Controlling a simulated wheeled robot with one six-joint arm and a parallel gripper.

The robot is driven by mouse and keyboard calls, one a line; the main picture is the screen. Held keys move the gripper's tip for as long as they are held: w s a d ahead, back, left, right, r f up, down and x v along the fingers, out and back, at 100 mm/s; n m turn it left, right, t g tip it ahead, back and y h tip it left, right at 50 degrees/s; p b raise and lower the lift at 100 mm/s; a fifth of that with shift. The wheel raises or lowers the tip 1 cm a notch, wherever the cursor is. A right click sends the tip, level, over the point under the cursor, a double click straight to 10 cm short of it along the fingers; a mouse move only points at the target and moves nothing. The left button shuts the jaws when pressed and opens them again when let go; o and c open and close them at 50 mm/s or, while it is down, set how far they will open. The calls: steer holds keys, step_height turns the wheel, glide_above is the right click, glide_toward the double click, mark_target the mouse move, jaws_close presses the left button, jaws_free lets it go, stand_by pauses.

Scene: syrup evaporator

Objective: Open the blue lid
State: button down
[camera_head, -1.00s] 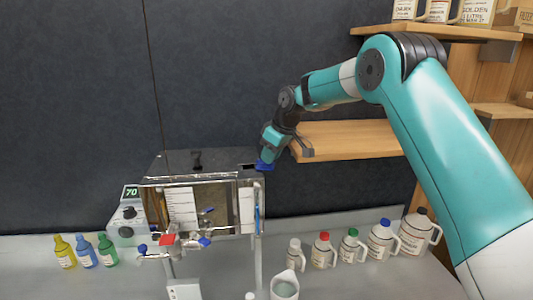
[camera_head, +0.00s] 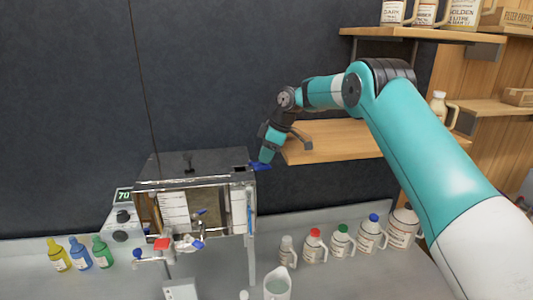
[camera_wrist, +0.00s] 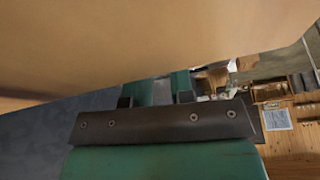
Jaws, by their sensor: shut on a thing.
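The blue lid (camera_head: 261,167) is at the top right corner of the metal evaporator box (camera_head: 195,163) in the head view. It looks tilted and reaches past the box's right edge. A dark square opening (camera_head: 240,169) shows just left of it. My gripper (camera_head: 265,160) comes down from above right and is shut on the lid; its fingertips are small and partly hidden there. In the wrist view my gripper (camera_wrist: 157,101) shows its dark bar and two finger stubs, and I cannot make out the lid.
A wooden shelf (camera_head: 330,141) stands close behind and right of my gripper. Several capped jugs (camera_head: 342,240) line the counter at right, with a clear pitcher (camera_head: 278,285) in front.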

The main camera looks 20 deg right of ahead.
steer(key=shift+r, duration=0.1)
steer(key=c, duration=1)
jaws_free()
steer(key=p+v, duration=0.6)
steer(key=v, duration=1.1)
steer(key=shift+r, duration=0.15)
